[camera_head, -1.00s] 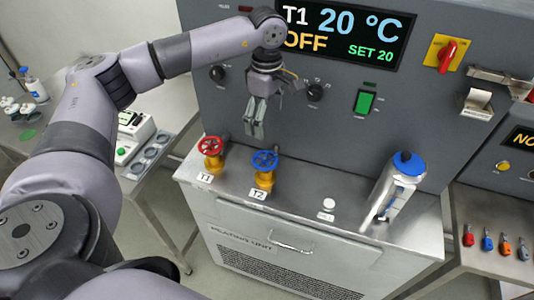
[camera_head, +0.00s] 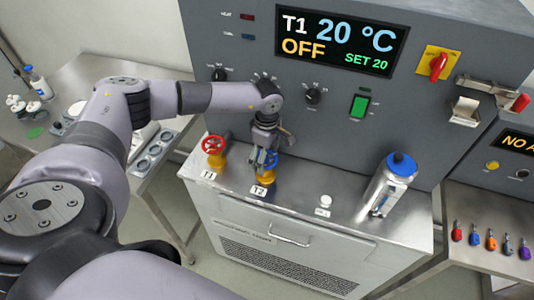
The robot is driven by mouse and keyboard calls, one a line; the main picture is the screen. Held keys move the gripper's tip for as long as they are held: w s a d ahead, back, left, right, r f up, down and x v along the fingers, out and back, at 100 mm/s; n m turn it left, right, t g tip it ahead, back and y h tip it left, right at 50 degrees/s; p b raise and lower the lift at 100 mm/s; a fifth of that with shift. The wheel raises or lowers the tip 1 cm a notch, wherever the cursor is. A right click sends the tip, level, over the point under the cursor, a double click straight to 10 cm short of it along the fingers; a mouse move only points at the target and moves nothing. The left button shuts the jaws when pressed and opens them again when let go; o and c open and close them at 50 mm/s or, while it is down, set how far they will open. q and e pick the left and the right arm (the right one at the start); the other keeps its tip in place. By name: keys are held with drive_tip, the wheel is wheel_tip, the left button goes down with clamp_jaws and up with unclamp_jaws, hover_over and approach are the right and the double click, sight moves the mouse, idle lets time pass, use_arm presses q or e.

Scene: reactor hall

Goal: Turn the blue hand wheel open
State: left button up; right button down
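The blue hand wheel (camera_head: 271,158) sits on a yellow valve body (camera_head: 264,177) behind the T2 label (camera_head: 259,191) on the heating unit's steel top. My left gripper (camera_head: 264,160) has come down from above onto the wheel and covers much of it. Its fingers are at the wheel, but they are too small and overlapped to show whether they are closed on it. My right gripper is not in view.
A red hand wheel (camera_head: 214,144) on the T1 valve stands close to the left. A blue-capped metal flask (camera_head: 390,185) stands at the right of the steel top (camera_head: 300,190). The grey control panel (camera_head: 330,135) rises behind.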

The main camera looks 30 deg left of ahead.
use_arm(q)
drive_tip(key=shift+c, duration=0.3)
drive_tip(key=c, duration=1.1)
